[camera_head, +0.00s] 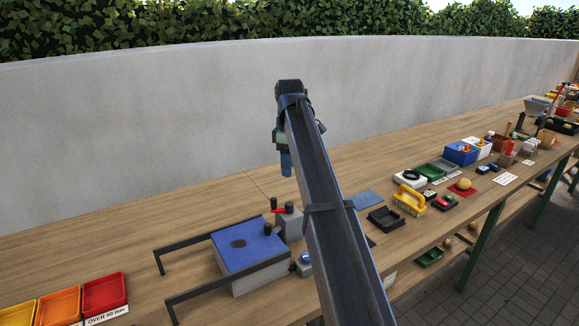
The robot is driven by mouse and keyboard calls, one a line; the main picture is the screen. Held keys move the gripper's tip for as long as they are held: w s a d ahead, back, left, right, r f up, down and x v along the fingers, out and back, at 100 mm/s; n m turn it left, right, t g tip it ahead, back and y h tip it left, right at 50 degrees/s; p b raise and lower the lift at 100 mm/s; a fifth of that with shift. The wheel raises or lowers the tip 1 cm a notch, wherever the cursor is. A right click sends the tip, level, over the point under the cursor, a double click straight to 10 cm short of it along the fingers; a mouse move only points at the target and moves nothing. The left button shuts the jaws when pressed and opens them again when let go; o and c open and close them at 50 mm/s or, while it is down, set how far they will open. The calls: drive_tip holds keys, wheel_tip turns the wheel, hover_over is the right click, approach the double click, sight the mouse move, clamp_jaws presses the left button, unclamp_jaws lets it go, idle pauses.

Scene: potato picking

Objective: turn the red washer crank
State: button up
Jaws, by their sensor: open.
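The red crank (278,211) is a small red arm with a dark upright knob, on a grey box (291,225) at the back right corner of the blue-topped washer (245,245). My gripper (286,166) hangs fingers-down at the far end of my raised arm, above and beyond the crank in the picture. Only a blue fingertip shows clearly. It is open, with nothing seen in it and apart from the crank.
Black rails (205,240) flank the washer. Red, orange and yellow bins (88,293) stand at the front left. A black tray (385,218), yellow brush (409,200) and other items line the bench to the right. The bench behind, toward the wall (150,130), is clear.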

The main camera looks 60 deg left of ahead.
sight(289, 203)
drive_tip(key=shift+a, duration=0.15)
wheel_tip(289, 203, down, 14)
drive_tip(key=m, duration=3)
drive_tip(key=shift+r, duration=0.1)
clamp_jaws()
